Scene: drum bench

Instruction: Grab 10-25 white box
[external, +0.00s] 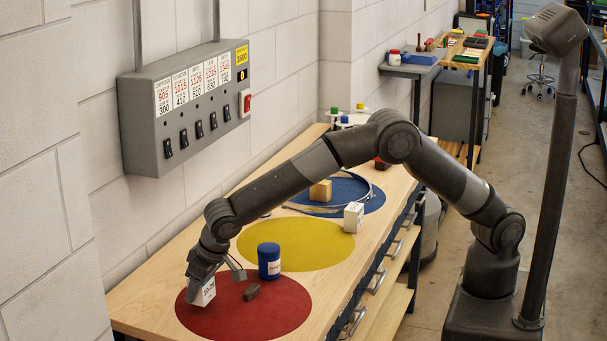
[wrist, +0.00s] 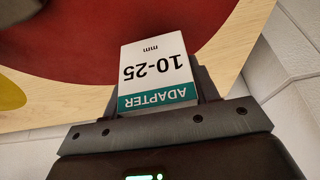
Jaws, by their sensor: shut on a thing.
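The white box (wrist: 155,70) shows "10-25 mm" and a teal "ADAPTER" band, upside down in the wrist view. In the external view the box (external: 204,292) is at the left side of the red circle (external: 262,318) on the bench. My gripper (external: 203,279) is shut on the box from above, and its fingers cover part of the sides. In the wrist view my gripper (wrist: 163,93) has the box between its fingers. I cannot tell whether the box touches the bench or is slightly above it.
A yellow circle (external: 290,257) is mostly bare. Another white box (external: 353,217) and a wooden block (external: 320,191) stand farther back. The wall (external: 50,230) is close on the left.

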